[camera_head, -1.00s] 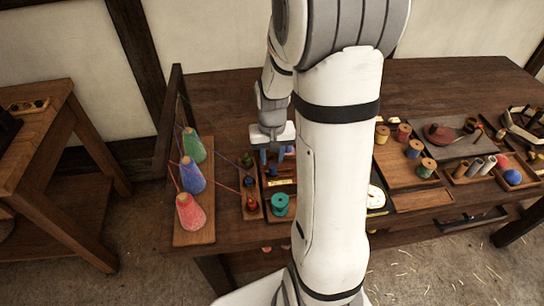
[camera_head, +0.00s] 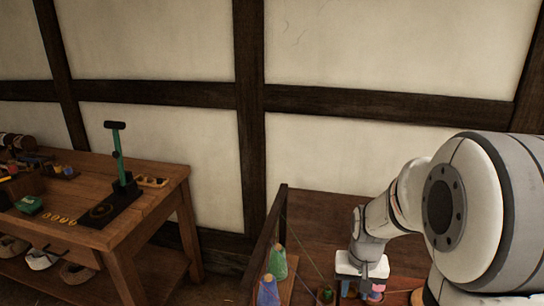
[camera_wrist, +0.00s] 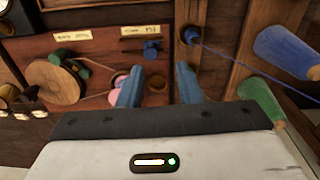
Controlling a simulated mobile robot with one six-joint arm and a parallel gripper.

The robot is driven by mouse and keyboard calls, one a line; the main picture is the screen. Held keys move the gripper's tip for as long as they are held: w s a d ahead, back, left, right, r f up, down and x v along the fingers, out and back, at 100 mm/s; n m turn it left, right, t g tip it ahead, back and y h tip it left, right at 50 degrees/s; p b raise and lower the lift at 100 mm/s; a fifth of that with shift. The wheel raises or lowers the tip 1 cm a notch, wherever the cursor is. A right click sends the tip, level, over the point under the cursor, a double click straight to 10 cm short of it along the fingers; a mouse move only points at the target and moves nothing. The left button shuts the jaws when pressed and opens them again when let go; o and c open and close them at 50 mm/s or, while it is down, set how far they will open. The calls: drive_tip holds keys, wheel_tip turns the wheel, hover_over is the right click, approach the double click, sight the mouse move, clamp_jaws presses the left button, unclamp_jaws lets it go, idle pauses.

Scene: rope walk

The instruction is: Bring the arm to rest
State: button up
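My gripper (camera_head: 362,284) shows at the lower right in the head view, low over the dark workbench (camera_head: 325,218). In the wrist view my gripper (camera_wrist: 158,86) has its two blue fingers well apart, with nothing held between them. Below the fingers is a wooden board (camera_wrist: 95,65) with paper labels, a round wooden disc and small coloured parts. A pink piece (camera_wrist: 118,82) shows beside the left finger; I cannot tell whether they touch.
A green cone (camera_head: 277,263) and a blue cone (camera_head: 268,291) stand left of my gripper, with cords running from them. A dark upright frame (camera_head: 264,245) edges the workbench. A second bench (camera_head: 150,205) at left carries a green-posted tool (camera_head: 119,155).

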drive_tip(key=s+a+r+n+t, duration=0.2)
drive_tip(key=s+a+r, duration=0.4)
drive_tip(key=s+r, duration=0.4)
drive_tip(key=shift+s+a+r+n, duration=0.3)
drive_tip(key=shift+s+a, duration=0.05)
drive_tip(key=shift+s, duration=0.65)
